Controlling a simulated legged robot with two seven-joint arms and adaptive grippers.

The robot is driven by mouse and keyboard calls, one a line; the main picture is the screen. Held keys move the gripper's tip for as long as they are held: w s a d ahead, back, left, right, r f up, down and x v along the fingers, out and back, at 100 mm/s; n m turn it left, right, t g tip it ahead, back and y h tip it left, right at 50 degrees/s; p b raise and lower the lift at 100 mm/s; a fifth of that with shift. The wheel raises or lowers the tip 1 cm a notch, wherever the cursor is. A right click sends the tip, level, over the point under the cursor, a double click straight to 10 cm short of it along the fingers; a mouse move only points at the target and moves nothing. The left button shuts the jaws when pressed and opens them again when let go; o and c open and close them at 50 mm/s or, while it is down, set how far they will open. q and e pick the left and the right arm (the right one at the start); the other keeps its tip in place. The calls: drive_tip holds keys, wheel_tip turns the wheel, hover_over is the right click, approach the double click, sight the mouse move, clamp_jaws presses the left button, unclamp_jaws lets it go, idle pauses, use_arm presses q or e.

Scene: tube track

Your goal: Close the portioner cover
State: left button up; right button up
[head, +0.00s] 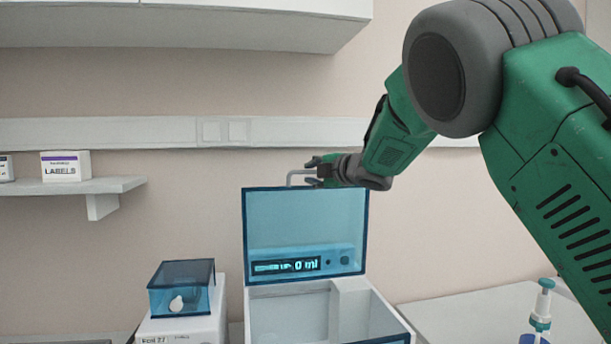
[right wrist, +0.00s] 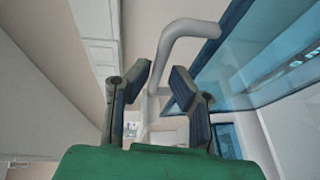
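The portioner (head: 290,312) is a white box at the lower middle of the head view. Its clear blue cover (head: 305,222) stands upright and open, with a "0 ml" display showing through it. A grey bent handle (head: 292,175) sits at the cover's top edge. My right gripper (head: 312,172) is at this handle, beside the cover's top edge. In the right wrist view the gripper's fingers (right wrist: 160,92) are apart, with the handle (right wrist: 180,40) ahead of and between them; contact is not visible. My left gripper is not in view.
A smaller white device with a blue clear lid (head: 182,288) stands left of the portioner. A pump bottle (head: 541,310) stands at the lower right. A shelf (head: 80,187) with a labels box (head: 66,167) is on the left wall. A cabinet (head: 180,25) hangs above.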

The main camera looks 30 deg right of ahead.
drive_tip(key=d+v, duration=0.1)
drive_tip(key=v, duration=0.8)
drive_tip(key=shift+s, duration=0.35)
drive_tip(key=shift+a+f, duration=0.1)
drive_tip(key=shift+a, duration=0.05)
